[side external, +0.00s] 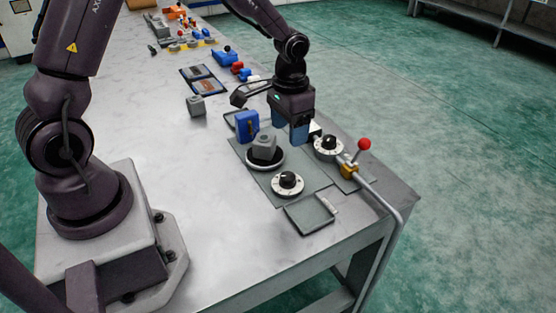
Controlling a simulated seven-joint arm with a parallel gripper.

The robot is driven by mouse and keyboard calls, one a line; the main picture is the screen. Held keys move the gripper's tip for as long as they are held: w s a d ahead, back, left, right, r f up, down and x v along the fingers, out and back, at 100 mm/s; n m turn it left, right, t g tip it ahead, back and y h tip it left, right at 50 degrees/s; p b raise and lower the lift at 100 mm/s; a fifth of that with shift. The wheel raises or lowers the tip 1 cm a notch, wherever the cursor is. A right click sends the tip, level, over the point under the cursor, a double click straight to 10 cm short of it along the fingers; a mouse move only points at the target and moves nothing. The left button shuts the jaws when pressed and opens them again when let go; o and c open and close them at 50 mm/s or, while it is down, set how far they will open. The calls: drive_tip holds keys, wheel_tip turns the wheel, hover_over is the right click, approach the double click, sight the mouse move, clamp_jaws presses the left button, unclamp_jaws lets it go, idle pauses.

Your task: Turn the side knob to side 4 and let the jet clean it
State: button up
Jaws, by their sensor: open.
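My gripper (291,128) points down, open, with nothing seen between its blue fingers. It is above and behind the grey part and left of the farther knob; contact cannot be told. One black knob on a white dial (288,183) is at the front of the grey plate. A second black knob on a white dial (327,146) is at the right, close to the pipe. Which is the side knob, and the dial numbers, are too small to tell. A grey block-like part (264,146) sits on a round dark-rimmed holder (265,165). No jet spray is visible.
A red-ball lever (364,144) stands on a brass valve (348,170) on the pipe along the table's right edge. A blue block (247,124) stands left of the gripper. A shallow grey tray (308,215) lies in front. The table's left middle is mostly clear.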

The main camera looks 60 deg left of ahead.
sight(288, 175)
wheel_tip(288, 175, down, 13)
drive_tip(key=n, duration=0.4)
idle(0.4)
drive_tip(key=c, duration=0.9)
